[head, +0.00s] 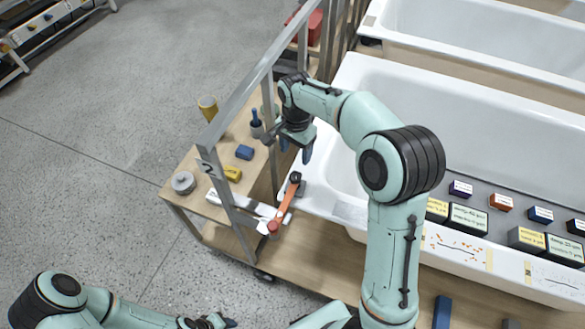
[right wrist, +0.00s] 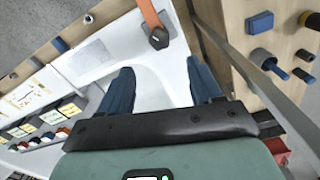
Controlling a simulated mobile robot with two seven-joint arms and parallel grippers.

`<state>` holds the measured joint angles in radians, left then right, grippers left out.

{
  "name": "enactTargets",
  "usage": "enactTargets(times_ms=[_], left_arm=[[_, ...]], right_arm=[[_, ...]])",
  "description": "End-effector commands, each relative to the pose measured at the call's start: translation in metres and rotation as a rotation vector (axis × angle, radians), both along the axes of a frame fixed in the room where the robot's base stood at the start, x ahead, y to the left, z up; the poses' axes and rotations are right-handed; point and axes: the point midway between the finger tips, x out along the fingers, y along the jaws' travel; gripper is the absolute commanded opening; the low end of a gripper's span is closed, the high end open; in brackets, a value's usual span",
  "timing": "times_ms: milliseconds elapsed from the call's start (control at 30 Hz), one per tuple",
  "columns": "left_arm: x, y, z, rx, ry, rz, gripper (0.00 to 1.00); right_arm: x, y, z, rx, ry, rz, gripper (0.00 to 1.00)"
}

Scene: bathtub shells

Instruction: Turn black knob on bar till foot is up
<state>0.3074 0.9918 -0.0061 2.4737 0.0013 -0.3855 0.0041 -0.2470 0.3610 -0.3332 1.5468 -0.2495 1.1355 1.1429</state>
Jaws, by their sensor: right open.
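An orange bar (head: 285,205) stands at the near left corner of the white tub, with a black knob (head: 295,178) at its upper end and a red knob (head: 273,227) at its lower end. In the right wrist view the black knob (right wrist: 158,39) ends the orange bar (right wrist: 149,13), beyond my fingertips. My right gripper (head: 296,147) is open and empty, above and apart from the black knob; its blue fingers (right wrist: 162,85) show wide apart. My left gripper (head: 212,322) is at the bottom edge, its jaws unclear. I cannot make out a foot.
A grey metal rail (head: 236,108) runs left of the tub (head: 345,85). Beyond it, a wooden shelf (head: 190,160) carries a blue block (head: 244,152), a yellow block (head: 232,173) and a grey disc (head: 183,183). Several labelled boxes (head: 468,219) stand at right.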

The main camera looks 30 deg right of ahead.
Motion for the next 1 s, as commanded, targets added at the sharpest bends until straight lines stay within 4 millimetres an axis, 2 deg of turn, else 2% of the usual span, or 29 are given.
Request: enactTargets(times_ms=[33, 200, 500, 700, 967, 1000], left_arm=[[-0.003, 0.000, -0.003, 0.000, 0.003, 0.000, 0.43], [-0.006, 0.000, -0.007, 0.000, 0.007, 0.000, 0.43], [-0.008, 0.000, -0.010, 0.000, 0.009, 0.000, 0.43], [-0.009, 0.000, -0.010, 0.000, 0.009, 0.000, 0.43], [-0.009, 0.000, -0.010, 0.000, 0.009, 0.000, 0.43], [-0.009, 0.000, -0.010, 0.000, 0.009, 0.000, 0.43]], right_arm=[[-0.002, 0.000, -0.013, 0.000, 0.007, 0.000, 0.64], [-0.002, 0.000, -0.051, 0.000, 0.008, 0.000, 0.64], [-0.001, 0.000, -0.100, 0.001, 0.003, 0.001, 0.64], [-0.001, 0.000, -0.112, 0.001, 0.002, 0.001, 0.64], [0.000, 0.000, -0.113, 0.001, 0.000, 0.001, 0.64], [0.000, 0.000, -0.113, 0.001, 0.000, 0.001, 0.55]])
